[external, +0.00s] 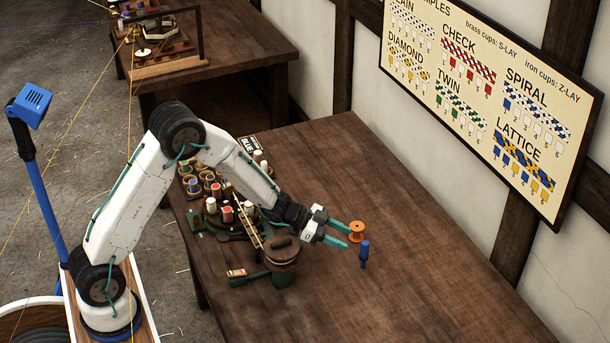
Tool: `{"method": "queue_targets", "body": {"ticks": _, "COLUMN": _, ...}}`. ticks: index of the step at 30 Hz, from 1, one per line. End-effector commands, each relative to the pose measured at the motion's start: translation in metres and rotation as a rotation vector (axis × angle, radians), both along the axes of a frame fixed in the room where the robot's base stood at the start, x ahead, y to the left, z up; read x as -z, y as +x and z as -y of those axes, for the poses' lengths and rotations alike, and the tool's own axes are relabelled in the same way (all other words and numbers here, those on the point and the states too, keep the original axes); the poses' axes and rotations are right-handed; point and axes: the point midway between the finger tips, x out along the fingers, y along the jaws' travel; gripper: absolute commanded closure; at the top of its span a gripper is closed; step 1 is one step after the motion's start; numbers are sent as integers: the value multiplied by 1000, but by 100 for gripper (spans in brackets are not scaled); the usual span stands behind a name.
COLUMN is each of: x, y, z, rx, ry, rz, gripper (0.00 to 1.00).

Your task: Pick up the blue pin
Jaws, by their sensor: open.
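The blue pin (364,252) stands upright on the wooden table, to the right of the other items. My gripper (349,236) is open, with two teal fingers pointing right towards the pin and an orange spool. The fingertips are close to the pin's upper left in the picture. I cannot tell whether they touch it, and nothing shows held between them.
An orange spool (356,231) stands just behind the pin, near the fingertips. Left of my gripper are a round wooden pot (281,252) and several cups with spools (216,192). The wooden table (430,250) is clear to the right. A pattern board (490,90) hangs on the wall.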

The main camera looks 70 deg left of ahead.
Motion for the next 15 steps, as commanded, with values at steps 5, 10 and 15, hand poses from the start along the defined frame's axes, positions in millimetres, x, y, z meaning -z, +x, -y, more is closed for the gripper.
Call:
{"method": "queue_targets", "body": {"ticks": 5, "x": 11, "y": 5, "z": 8, "rx": 31, "ry": -28, "rz": 3, "gripper": 52}}
{"method": "queue_targets", "body": {"ticks": 10, "x": 17, "y": 18, "z": 20, "rx": 30, "ry": -27, "rz": 2, "gripper": 52}}
{"method": "queue_targets", "body": {"ticks": 15, "x": 23, "y": 35, "z": 35, "rx": 30, "ry": -27, "rz": 2, "gripper": 52}}
